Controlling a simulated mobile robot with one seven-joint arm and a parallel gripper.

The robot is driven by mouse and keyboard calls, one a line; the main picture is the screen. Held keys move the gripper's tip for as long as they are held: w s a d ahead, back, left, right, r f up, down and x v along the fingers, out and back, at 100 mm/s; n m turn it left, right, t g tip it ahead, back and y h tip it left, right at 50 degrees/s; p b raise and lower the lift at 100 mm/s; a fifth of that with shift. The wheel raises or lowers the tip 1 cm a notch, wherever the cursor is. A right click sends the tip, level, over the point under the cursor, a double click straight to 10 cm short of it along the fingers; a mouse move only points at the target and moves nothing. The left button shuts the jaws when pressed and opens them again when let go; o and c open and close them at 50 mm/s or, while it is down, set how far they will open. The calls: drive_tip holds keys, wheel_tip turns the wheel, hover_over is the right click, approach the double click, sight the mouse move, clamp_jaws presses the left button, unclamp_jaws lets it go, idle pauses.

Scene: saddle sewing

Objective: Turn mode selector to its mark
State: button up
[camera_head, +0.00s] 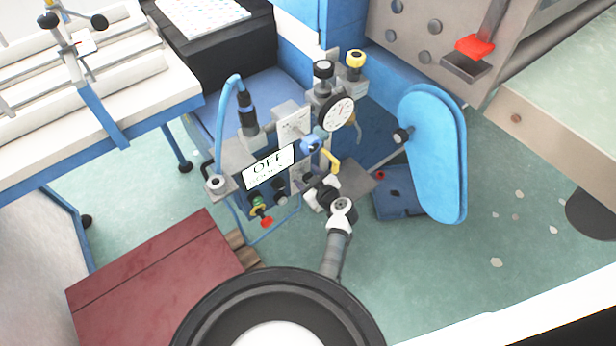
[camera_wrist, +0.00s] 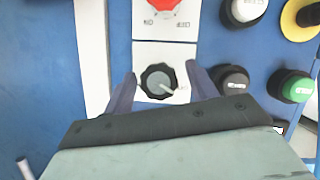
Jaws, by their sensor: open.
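The mode selector appears to be the black ridged knob (camera_wrist: 157,82) on a white plate in the wrist view. Its pale pointer line points to the lower right of that view. Part of the plate is hidden by my gripper, and I cannot make out a mark clearly. My gripper (camera_wrist: 161,73) is open, with one finger on each side of the knob. The fingers look apart from it, with gaps on both sides. In the head view my gripper (camera_head: 318,191) is at the front of the machine's control panel, and the knob is hidden there.
A red knob (camera_wrist: 168,5) on a labelled plate sits just above the selector in the wrist view. A black button (camera_wrist: 231,79) and a green button (camera_wrist: 292,86) are close on the right. In the head view an OFF sign (camera_head: 270,166) and a blue pedal-shaped plate (camera_head: 436,150) flank my arm.

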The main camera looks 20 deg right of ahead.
drive_tip(key=c, duration=1)
